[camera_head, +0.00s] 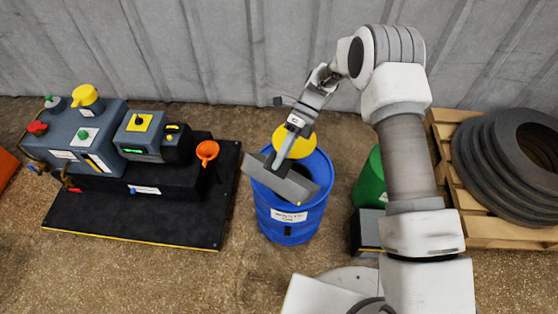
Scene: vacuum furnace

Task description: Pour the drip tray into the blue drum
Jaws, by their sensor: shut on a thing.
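The blue drum (287,230) stands upright on the floor in the middle of the head camera view, with a white label on its front. The drip tray (284,186), a flat grey tray, is over the drum's mouth and looks tilted, its left end higher. My gripper (285,155) comes down from the upper right and is shut on the tray near its far edge. A yellow disc (302,144) shows behind my gripper at the drum's far side. The tray hides much of the drum's opening, and I cannot see any liquid.
A dark machine (90,135) with an orange funnel (207,151) sits on a black base (135,222) at left. A green container (371,184) stands right of the drum, partly behind my arm. A pallet (470,226) holds stacked grey rings (500,165). The corrugated wall is behind.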

